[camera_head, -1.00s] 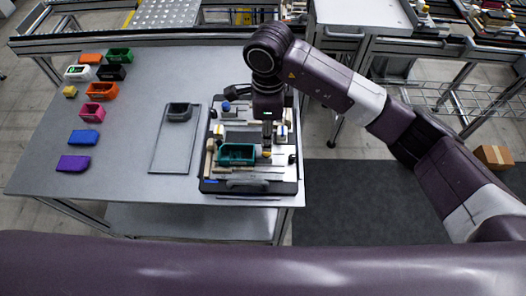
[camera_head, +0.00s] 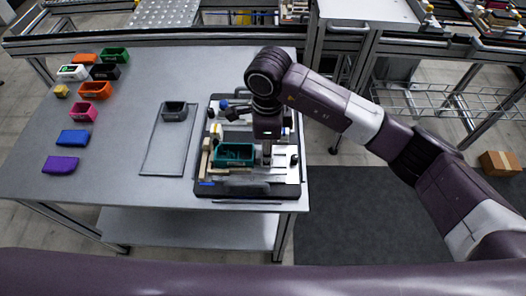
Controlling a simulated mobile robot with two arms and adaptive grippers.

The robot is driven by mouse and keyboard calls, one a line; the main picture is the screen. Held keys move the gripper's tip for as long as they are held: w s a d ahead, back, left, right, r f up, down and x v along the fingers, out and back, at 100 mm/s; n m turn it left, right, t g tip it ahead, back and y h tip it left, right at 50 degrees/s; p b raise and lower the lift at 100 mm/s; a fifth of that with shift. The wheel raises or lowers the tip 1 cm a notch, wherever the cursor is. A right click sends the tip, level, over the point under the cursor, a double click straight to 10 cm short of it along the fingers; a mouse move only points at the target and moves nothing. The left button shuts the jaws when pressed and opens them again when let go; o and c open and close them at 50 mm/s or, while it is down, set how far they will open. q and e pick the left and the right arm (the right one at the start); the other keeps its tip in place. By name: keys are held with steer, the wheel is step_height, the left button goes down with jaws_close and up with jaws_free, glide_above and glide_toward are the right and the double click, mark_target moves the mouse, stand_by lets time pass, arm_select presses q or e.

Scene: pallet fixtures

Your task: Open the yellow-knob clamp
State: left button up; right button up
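The pallet fixture (camera_head: 240,190) lies near the right edge of the grey table, with a teal bin (camera_head: 233,153) seated in it. My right arm comes in from the right. Its gripper (camera_head: 267,158) points down at the fixture, just right of the teal bin. The fingers are small and dark, so I cannot tell whether they are open or touch anything. I cannot make out the yellow knob; the gripper seems to cover that spot. A blue knob (camera_head: 224,103) shows at the fixture's far left. My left gripper is not in view.
A grey tray plate (camera_head: 163,150) with a dark grey bin (camera_head: 174,110) lies left of the fixture. Several coloured bins and blocks, such as a purple block (camera_head: 60,165), stand along the table's left side. The table between them is bare.

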jaws_close()
steer(key=shift+d, duration=0.15)
steer(key=shift+d, duration=0.25)
steer(key=shift+d+b, duration=0.4)
steer(key=shift+d, duration=0.55)
jaws_free()
steer(key=shift+o, duration=0.5)
steer(key=shift+a, duration=0.2)
